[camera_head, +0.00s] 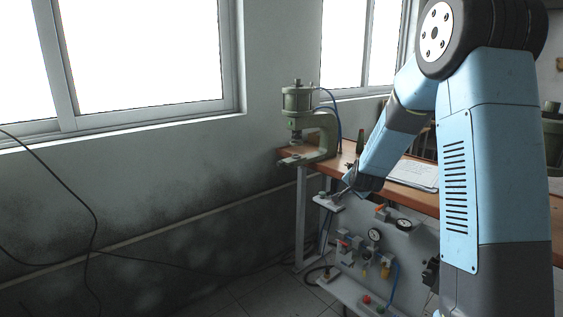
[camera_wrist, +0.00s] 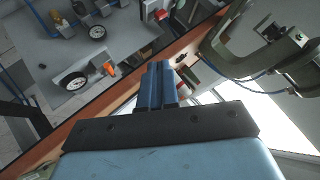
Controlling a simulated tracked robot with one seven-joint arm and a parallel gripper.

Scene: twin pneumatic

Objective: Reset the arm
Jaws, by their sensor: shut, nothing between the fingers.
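My blue arm comes down from the upper right in the head view, with its dark wrist by the front edge of the bench (camera_head: 425,198). My gripper (camera_head: 343,193) is small there and partly hard to make out. It is near a small white shelf (camera_head: 328,203) at the top left of the pneumatic panel; I cannot tell whether they touch. In the wrist view my gripper (camera_wrist: 159,68) has its two blue fingers together, with nothing seen between them. Beyond the fingers are the bench edge and the panel.
A green press (camera_head: 310,125) stands at the bench's left end and shows at the upper right of the wrist view (camera_wrist: 265,45). The panel (camera_head: 405,240) bears gauges, valves and tubes. Papers (camera_head: 413,173) lie on the bench. Floor to the left is open, with loose cables by the wall.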

